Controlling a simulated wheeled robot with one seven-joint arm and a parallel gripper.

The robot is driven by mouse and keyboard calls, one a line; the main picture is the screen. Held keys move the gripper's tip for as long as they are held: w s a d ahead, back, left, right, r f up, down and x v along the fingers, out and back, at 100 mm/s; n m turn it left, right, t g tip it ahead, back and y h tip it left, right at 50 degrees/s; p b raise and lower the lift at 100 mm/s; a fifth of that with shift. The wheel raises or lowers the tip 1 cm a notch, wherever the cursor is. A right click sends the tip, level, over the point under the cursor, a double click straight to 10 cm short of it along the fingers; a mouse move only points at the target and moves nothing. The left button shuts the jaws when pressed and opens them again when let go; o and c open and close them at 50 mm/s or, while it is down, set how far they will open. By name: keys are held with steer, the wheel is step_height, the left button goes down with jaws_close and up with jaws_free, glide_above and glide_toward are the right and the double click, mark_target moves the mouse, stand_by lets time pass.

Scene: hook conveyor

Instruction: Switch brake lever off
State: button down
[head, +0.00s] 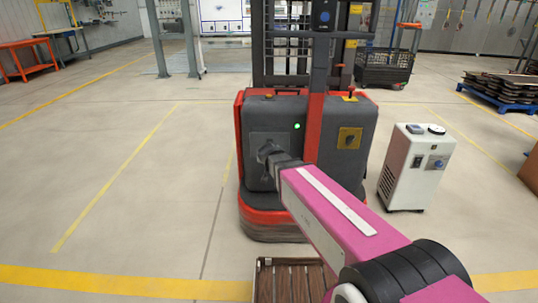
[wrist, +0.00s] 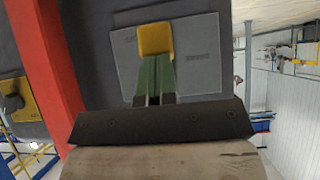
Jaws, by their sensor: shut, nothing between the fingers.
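My gripper (head: 266,152) reaches to the grey plate on the left front of a red and dark grey lift truck (head: 240,120). In the wrist view my gripper (wrist: 156,62) is shut, its green fingers side by side. Their tips are at a yellow block (wrist: 156,38), likely the lever, on the grey plate (wrist: 200,60). They overlap its edge in the picture; I cannot tell whether they touch. The head view hides this block behind my gripper. A second, yellow plate with a dark knob (head: 350,138) is on the truck's right front.
A white cabinet (head: 412,165) stands right of the truck. A wooden slatted pallet (head: 290,280) lies low in front, beside my arm. The floor left of the truck is clear. A black crate (head: 385,70) stands behind at the right.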

steer(key=shift+w+f+t, duration=0.2)
steer(key=shift+f+t, duration=0.2)
steer(key=shift+f, duration=1.55)
